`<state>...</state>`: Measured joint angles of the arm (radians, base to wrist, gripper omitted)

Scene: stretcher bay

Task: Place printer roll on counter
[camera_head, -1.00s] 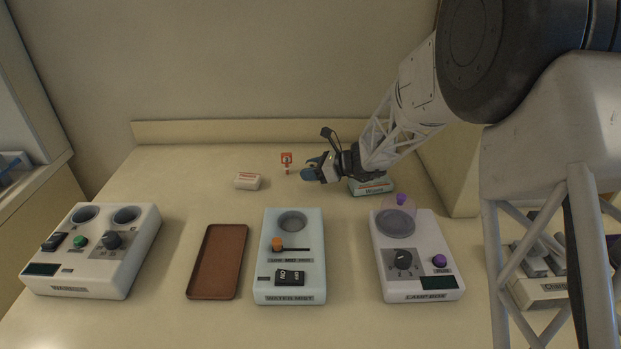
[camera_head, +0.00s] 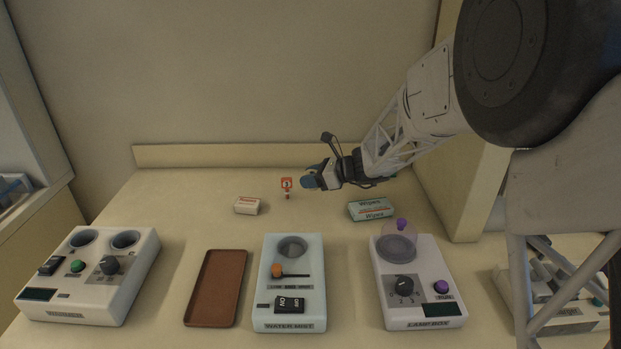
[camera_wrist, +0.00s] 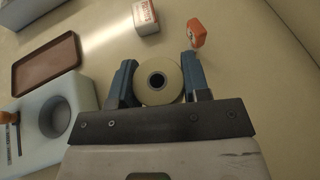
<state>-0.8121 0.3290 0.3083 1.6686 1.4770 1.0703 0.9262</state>
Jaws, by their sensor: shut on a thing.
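The printer roll (camera_wrist: 159,97), cream with a dark round core, sits between the two blue fingers in the wrist view. My gripper (camera_head: 311,180) is shut on it. In the head view the gripper hangs over the back of the counter (camera_head: 215,225), and I cannot make out the roll there. The wrist view shows counter surface beyond the roll; the gap beneath it is hard to judge.
A small orange tag stand (camera_head: 287,184) is close left of the gripper. A small white box (camera_head: 246,205) lies further left, a wipes box (camera_head: 371,210) to the right. In front are a warmer (camera_head: 88,275), a brown tray (camera_head: 216,288), a water mist unit (camera_head: 290,315) and a lamp box (camera_head: 420,290).

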